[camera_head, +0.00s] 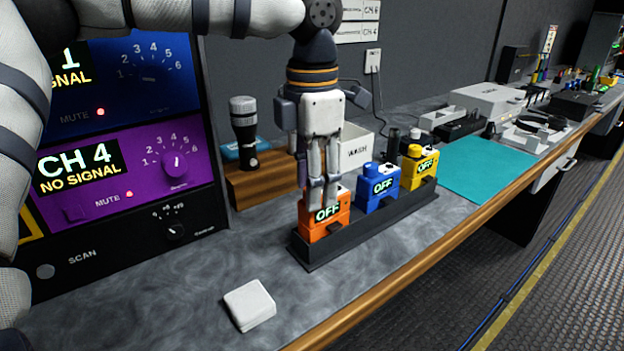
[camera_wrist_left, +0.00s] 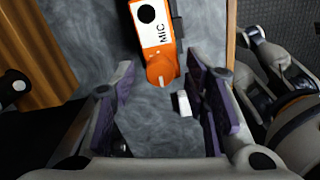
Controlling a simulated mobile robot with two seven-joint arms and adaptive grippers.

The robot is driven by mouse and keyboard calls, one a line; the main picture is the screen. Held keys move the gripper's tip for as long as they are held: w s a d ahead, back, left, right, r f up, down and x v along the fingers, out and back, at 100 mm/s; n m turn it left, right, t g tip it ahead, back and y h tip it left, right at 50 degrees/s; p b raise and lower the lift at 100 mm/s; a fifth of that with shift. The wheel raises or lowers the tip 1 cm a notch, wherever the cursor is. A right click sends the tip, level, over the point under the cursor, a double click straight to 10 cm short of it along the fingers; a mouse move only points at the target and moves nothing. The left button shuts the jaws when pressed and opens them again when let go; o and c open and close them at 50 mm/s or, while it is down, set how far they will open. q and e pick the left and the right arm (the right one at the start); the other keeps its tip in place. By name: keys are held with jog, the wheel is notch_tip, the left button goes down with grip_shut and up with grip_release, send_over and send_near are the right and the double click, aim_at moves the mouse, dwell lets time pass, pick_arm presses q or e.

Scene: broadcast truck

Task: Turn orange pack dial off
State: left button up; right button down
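The orange pack (camera_head: 322,222) stands at the near end of a dark rack, and its display reads OFF. In the left wrist view the orange pack (camera_wrist_left: 153,30) shows from above with a MIC label and a round orange dial (camera_wrist_left: 161,72) with a pale mark. My left gripper (camera_head: 318,195) points down over the orange pack and hides part of its top. In the wrist view, the left gripper (camera_wrist_left: 160,98) has its fingers apart with nothing between the tips; the dial lies just beyond them. Part of my right gripper (camera_wrist_left: 258,50) shows at the right; its fingers are unclear.
A blue pack (camera_head: 378,190) and a yellow pack (camera_head: 419,168), both reading OFF, share the rack (camera_head: 372,225). A white square block (camera_head: 249,304) lies nearer on the counter. A teal mat (camera_head: 490,165) lies right.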

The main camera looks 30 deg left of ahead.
pick_arm(q)
notch_tip(320, 180, up, 12)
dwell(0.5)
dwell(0.3)
